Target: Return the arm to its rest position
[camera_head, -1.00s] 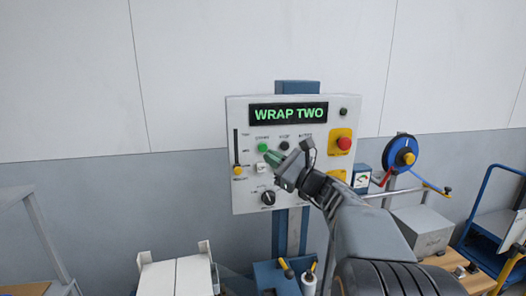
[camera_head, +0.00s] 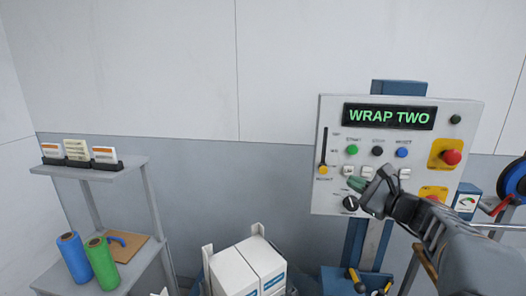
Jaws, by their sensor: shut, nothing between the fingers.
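My gripper (camera_head: 360,186) is shut and empty, with its greenish fingertips in front of the lower part of the control panel (camera_head: 328,150), near the black rotary knob (camera_head: 350,203). I cannot tell whether it touches the panel. My arm reaches in from the lower right. The panel's display (camera_head: 389,116) reads "WRAP TWO" in green. Below it are a green button (camera_head: 352,150), a black button (camera_head: 377,151) and a blue button (camera_head: 402,152). A slider with a yellow handle (camera_head: 323,168) is at the panel's left. My gripper and arm hide part of the lower panel.
A red stop button (camera_head: 452,157) is on the panel's right. A blue reel (camera_head: 514,182) and a gauge (camera_head: 467,203) stand beyond it. White boxes (camera_head: 236,272) sit below. A grey shelf (camera_head: 142,164) at left holds a blue roll (camera_head: 75,258) and a green roll (camera_head: 103,262).

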